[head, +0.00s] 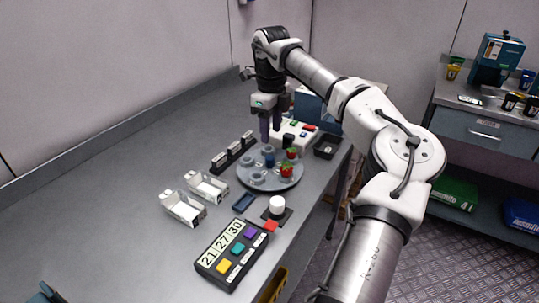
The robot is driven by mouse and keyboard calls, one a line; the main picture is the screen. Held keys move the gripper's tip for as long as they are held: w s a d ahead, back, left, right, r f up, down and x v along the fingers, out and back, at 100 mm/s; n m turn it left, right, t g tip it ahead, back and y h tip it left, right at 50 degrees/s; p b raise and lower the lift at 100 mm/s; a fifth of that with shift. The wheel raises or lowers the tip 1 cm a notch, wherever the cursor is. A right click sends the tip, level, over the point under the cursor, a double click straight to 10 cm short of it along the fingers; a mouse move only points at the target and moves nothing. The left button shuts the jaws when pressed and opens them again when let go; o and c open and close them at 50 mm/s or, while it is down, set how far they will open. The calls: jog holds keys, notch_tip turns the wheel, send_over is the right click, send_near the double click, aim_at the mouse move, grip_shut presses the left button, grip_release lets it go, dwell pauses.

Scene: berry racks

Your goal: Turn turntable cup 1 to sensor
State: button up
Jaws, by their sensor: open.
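The turntable (271,187) is a round grey disc on the bench. Several small grey cups stand around it, such as one at its front left (258,178). A blue piece (269,159) stands near its middle. Two red berries with green tops show on the right side, one at the front (287,170) and one further back (292,153). I cannot read which cup is number 1. A dark upright piece (288,141) at the back right edge may be the sensor. My gripper (270,138) points down with its purple fingers apart, over the turntable's back edge; contact cannot be told.
A black panel (232,255) with numbers and coloured buttons and a white knob (277,206) lie in front. White boxes (184,208) and a dark rack (233,153) stand left. A black tray (326,147) is at right. The bench's left side is clear.

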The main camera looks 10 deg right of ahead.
aim_at(271, 158)
notch_tip(271, 158, down, 9)
jog(key=shift+f+p, duration=0.2)
jog(key=shift+p, duration=0.5)
jog(key=shift+c, duration=0.5)
grip_shut()
